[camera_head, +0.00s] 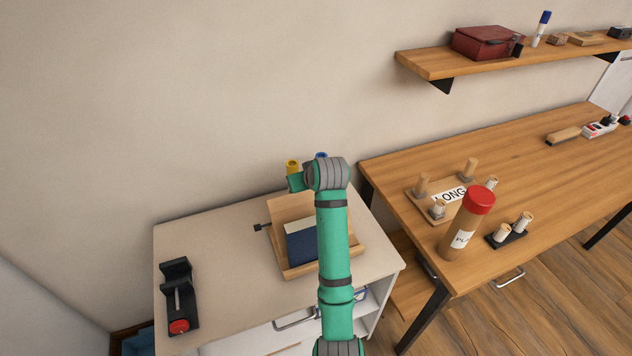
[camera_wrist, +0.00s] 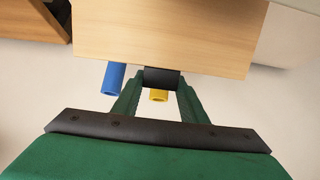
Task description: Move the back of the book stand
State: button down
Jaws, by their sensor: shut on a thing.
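The wooden book stand (camera_head: 284,208) is on the pale cabinet top in the head view, with a dark blue book (camera_head: 301,245) leaning on it. In the wrist view, the stand's back (camera_wrist: 165,35) is a broad wooden panel with a black tab (camera_wrist: 162,78) at its near edge. My gripper (camera_wrist: 160,88) is shut on that black tab, a green finger on each side. In the head view my own arm hides the gripper and part of the stand. A black knob (camera_head: 260,227) sticks out at the stand's left side.
A yellow cylinder (camera_head: 292,167) and a blue cylinder (camera_head: 321,155) show beside the gripper. A black holder with a red knob (camera_head: 179,326) lies on the cabinet's left. A wooden desk (camera_head: 545,170) with a red-capped tube (camera_head: 467,224) stands to the right. The cabinet top (camera_head: 225,285) between holder and stand is clear.

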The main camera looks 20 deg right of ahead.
jog(key=shift+w+f, duration=0.3)
jog(key=shift+w, duration=0.05)
jog(key=c, duration=1.1)
grip_release()
jog(key=v, duration=1)
jog(key=shift+s+r, duration=0.25)
jog(key=shift+s, duration=0.05)
jog(key=shift+w+d, duration=0.1)
